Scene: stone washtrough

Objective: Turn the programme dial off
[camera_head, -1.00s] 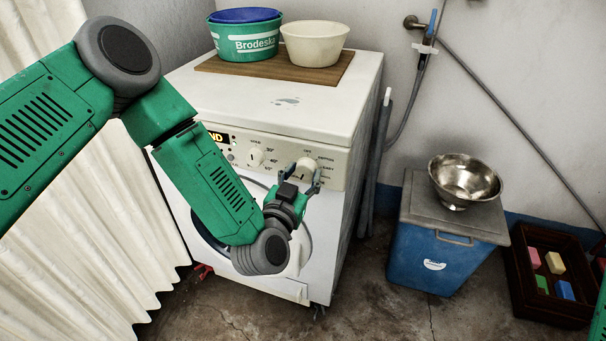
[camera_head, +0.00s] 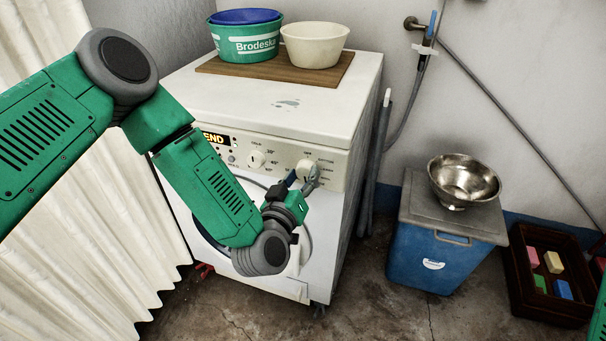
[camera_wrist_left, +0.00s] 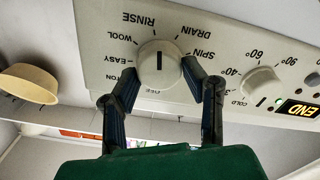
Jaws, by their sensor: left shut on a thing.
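The programme dial (camera_head: 307,170) is a round cream knob at the right of the washing machine's front panel. In the left wrist view the dial (camera_wrist_left: 160,66) has a dark line, upright in the picture, roughly in line with the OFF lettering below it; which end points is unclear. RINSE, WOOL, EASY, SPIN and DRAIN ring it. My left gripper (camera_head: 303,183) is at the dial, its dark fingers (camera_wrist_left: 162,78) on either side and shut on it. My right gripper is out of view.
The washing machine (camera_head: 270,110) shows END on its display (camera_head: 216,139). A smaller temperature knob (camera_head: 256,159) is left of the dial. Tubs stand on top. A blue cool box (camera_head: 432,262) with a metal bowl (camera_head: 464,180) stands right; a hose hangs between.

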